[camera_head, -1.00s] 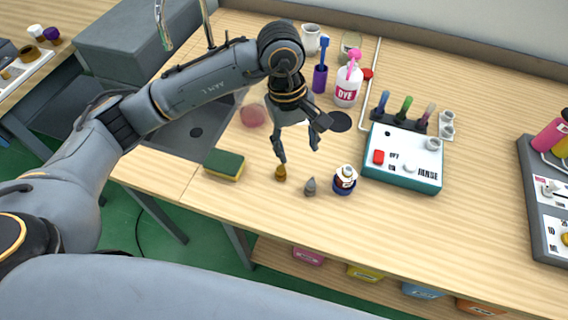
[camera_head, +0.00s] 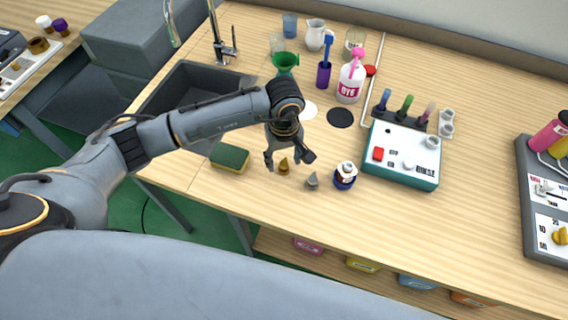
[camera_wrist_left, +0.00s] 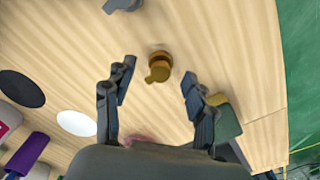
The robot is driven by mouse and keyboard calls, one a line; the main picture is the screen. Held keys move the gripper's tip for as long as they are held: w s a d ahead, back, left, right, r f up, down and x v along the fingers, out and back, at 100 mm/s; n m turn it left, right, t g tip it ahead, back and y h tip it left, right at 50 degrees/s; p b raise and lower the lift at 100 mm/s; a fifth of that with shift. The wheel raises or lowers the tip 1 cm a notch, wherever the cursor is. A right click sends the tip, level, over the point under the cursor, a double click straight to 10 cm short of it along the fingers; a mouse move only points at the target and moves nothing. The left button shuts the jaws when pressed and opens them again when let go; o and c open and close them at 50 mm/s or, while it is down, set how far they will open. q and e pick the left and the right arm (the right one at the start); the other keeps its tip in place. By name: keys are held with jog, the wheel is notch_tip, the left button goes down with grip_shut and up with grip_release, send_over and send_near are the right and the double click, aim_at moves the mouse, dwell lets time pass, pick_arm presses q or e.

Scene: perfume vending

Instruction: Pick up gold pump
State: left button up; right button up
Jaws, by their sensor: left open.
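The gold pump (camera_head: 284,167) stands on the wooden table near its front edge, between the sponge and a grey pump. My left gripper (camera_head: 288,163) is right at it, with its fingers spread. In the left wrist view the gold pump (camera_wrist_left: 159,66) shows between and just beyond the two open fingertips of my left gripper (camera_wrist_left: 157,78), with a gap to each finger. Nothing is held. My right gripper is not in view.
A grey pump (camera_head: 312,181) and a small bottle in a blue holder (camera_head: 345,177) stand just right of the gold pump. A green-yellow sponge (camera_head: 229,157) lies to its left. A white-topped rinse device (camera_head: 401,154) stands further right. A sink (camera_head: 190,90) is at the left.

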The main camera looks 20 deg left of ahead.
pick_arm(q)
jog(key=shift+f, duration=1.2)
jog(key=c, duration=0.9)
jog(key=shift+r, duration=0.2)
